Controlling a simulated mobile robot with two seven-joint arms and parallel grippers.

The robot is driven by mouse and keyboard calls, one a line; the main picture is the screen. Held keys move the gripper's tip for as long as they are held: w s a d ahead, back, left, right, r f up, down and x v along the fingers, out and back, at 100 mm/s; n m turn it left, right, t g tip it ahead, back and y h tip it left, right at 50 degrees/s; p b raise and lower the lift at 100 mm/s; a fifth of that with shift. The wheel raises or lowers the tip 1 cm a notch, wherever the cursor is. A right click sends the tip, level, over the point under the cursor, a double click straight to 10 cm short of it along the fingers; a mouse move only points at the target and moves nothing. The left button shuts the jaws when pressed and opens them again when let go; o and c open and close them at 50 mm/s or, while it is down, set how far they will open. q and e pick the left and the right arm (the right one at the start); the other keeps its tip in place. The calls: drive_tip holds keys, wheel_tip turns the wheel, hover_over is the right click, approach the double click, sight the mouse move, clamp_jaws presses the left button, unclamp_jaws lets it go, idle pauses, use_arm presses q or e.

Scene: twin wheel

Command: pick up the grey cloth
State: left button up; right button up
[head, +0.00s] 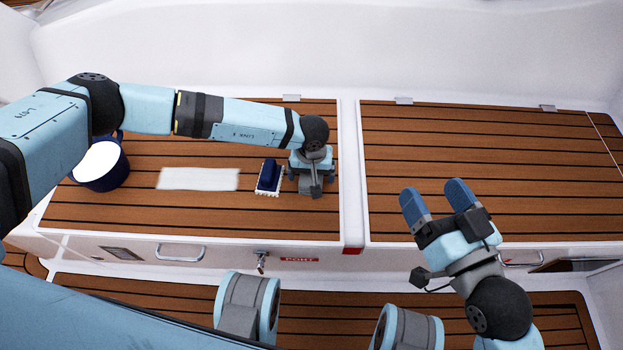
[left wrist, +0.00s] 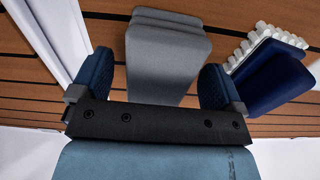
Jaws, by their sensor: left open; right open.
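The grey cloth (left wrist: 165,60) looks like a folded stack with rounded corners and lies on the slatted wood. In the left wrist view it is between the two blue fingers of my left gripper (left wrist: 158,78), which is open with a gap on both sides. My right gripper (head: 434,200) is open and empty, over the front edge of the right panel.
A dark blue brush (head: 268,177) with white bristles lies just left of my left gripper; it also shows in the left wrist view (left wrist: 270,75). A white flat patch (head: 198,179) and a blue bucket (head: 112,182) are further left. The right panel (head: 480,150) is clear.

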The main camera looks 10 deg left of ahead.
use_arm(q)
drive_tip(key=shift+f, duration=0.1)
drive_tip(key=c, duration=1)
drive_tip(key=shift+r, duration=0.2)
wheel_tip(320, 180, up, 20)
drive_tip(key=p, duration=0.6)
drive_tip(key=shift+f, duration=0.15)
use_arm(e)
drive_tip(key=shift+s+d+r+m+t+h, duration=0.2)
drive_tip(key=shift+r+t, duration=0.35)
drive_tip(key=shift+r, duration=0.8)
drive_tip(key=shift+w+d+r+m+t+h, duration=0.1)
drive_tip(key=shift+d+r+m+t, duration=0.3)
drive_tip(key=shift+r, duration=0.9)
drive_tip(key=shift+a, duration=0.1)
